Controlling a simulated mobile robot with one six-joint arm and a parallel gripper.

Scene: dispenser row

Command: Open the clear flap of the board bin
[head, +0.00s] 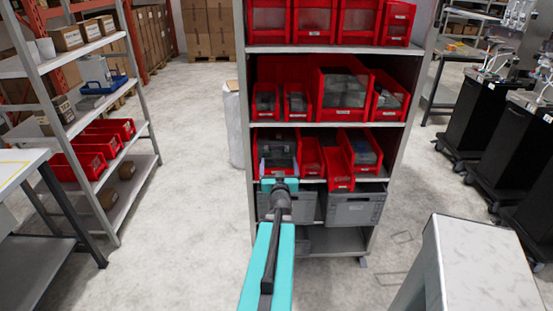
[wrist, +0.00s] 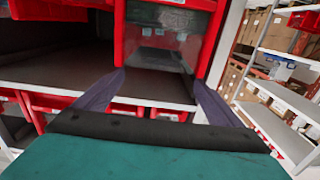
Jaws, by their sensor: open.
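A red bin with a clear front flap stands at the left end of the lower bin shelf in the head view (head: 277,152). Its label is too small to read, so I cannot confirm that it is the board bin. In the wrist view a red bin (wrist: 120,35) with a clear flap (wrist: 165,45) is straight ahead, the flap apparently closed. My gripper (wrist: 158,84) is open and empty, its two fingers spread on either side of the flap's near end. I cannot tell whether they touch it. In the head view my arm hides the bin's lower front.
A narrow red bin (head: 311,155) stands close to the right on the same shelf, then larger ones (head: 362,150). Grey crates (head: 354,206) sit below. More red bins with clear flaps (head: 343,94) fill the shelf above. Open floor (head: 190,180) lies to the left.

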